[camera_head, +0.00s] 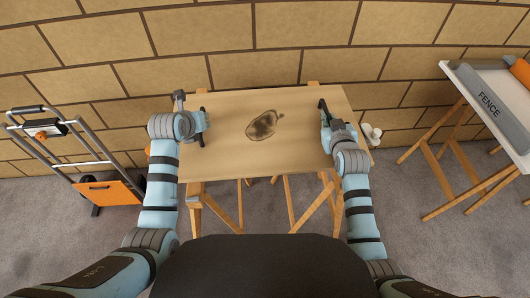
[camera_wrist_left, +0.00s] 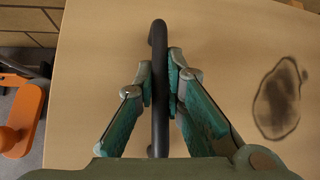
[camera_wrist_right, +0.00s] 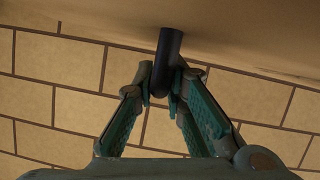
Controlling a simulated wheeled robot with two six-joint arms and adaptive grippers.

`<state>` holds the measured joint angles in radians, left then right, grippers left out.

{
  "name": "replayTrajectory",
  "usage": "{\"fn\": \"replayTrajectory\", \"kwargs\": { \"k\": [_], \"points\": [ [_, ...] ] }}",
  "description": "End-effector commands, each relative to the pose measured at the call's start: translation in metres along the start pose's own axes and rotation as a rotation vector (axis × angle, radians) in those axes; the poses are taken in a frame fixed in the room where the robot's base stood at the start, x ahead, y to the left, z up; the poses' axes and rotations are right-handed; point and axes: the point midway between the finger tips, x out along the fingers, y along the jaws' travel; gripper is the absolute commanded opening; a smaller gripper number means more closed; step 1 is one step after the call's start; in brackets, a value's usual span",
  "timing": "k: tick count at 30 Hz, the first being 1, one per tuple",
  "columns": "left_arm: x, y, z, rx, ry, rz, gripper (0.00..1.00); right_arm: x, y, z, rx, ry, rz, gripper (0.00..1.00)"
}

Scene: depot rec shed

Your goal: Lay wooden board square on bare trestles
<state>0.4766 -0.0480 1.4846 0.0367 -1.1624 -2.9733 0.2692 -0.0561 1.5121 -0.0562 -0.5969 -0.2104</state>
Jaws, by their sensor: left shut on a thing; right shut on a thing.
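The wooden board (camera_head: 235,160), pale with a dark scorch-like stain, lies roughly level over the wooden trestles (camera_head: 290,203). I cannot tell whether it touches them. My left gripper (camera_head: 201,122) is shut on a black bar handle (camera_wrist_left: 159,45) on the board's left part; the stain shows right of it in the left wrist view. My right gripper (camera_head: 326,118) is shut on another black handle (camera_wrist_right: 168,55) on the right part. In the right wrist view the board (camera_wrist_right: 240,25) fills the top, with wall below. The trestle tops are mostly hidden.
An orange and grey hand truck (camera_head: 100,190) stands at the left. Another trestle stand with a board marked FENCE (camera_head: 488,103) is at the right. Small white objects (camera_head: 371,133) show beside the board's right edge. A block wall (camera_head: 280,30) closes the back.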

Motion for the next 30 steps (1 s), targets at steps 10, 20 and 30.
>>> {"fn": "replayTrajectory", "kwargs": {
  "k": [10,20,30],
  "points": [
    [0.002,0.003,0.002,0.001,-0.012,0.005,0.00,0.002,0.001,0.003,-0.007,0.003,0.004,0.00],
    [0.010,0.005,-0.007,0.001,-0.011,0.005,0.00,0.006,-0.001,0.014,-0.007,0.002,0.004,0.00],
    [0.034,0.012,-0.031,0.001,-0.010,0.006,0.00,0.019,-0.008,0.045,-0.007,0.003,0.004,0.00]
  ]
}}
